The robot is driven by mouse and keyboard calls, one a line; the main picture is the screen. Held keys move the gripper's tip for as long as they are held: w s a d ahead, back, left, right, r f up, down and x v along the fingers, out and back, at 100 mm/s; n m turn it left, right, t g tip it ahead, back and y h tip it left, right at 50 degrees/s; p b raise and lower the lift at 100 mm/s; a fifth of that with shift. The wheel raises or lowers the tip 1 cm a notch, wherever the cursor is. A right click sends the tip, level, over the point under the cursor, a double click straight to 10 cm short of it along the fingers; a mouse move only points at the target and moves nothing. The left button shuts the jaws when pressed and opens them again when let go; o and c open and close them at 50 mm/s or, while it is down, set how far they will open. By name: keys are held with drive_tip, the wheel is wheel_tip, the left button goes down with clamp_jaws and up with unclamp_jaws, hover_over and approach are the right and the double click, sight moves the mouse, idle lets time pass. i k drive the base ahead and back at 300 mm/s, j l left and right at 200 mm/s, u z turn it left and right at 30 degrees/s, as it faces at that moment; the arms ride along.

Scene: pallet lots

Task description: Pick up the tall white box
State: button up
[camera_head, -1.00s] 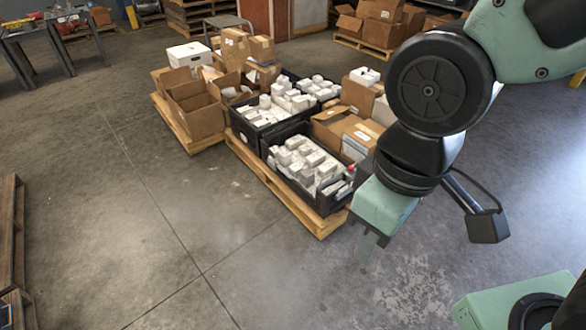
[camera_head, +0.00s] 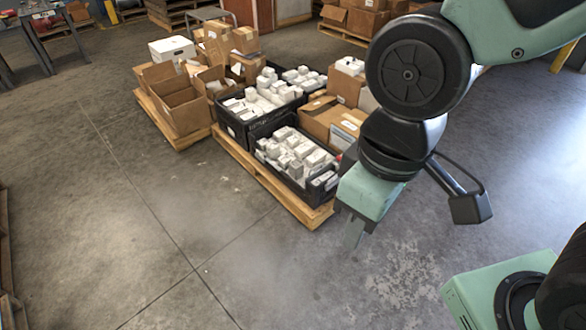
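A larger white box (camera_head: 172,49) stands behind open cartons at the back left. A pale box (camera_head: 367,99) stands at the pallet's right, partly hidden by my arm. I cannot tell which of these is the tall white box. My gripper (camera_head: 353,236) points down, in front and to the right of the near crate in the picture, apart from the boxes. Its fingers overlap, so its opening is unclear; no held object shows.
The pallet edge (camera_head: 265,185) faces open concrete floor. Open brown cartons (camera_head: 181,105) stand on a second pallet at left. A brown carton (camera_head: 320,118) sits beside the crates. Tables and more pallets are at the back. The floor at front and left is clear.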

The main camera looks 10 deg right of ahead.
sight(295, 167)
drive_tip(key=i+u, duration=0.1)
drive_tip(key=i, duration=0.6)
drive_tip(key=i+u, duration=0.1)
drive_tip(key=i, duration=0.55)
drive_tip(key=i+l+u, duration=0.1)
drive_tip(key=i, duration=0.6)
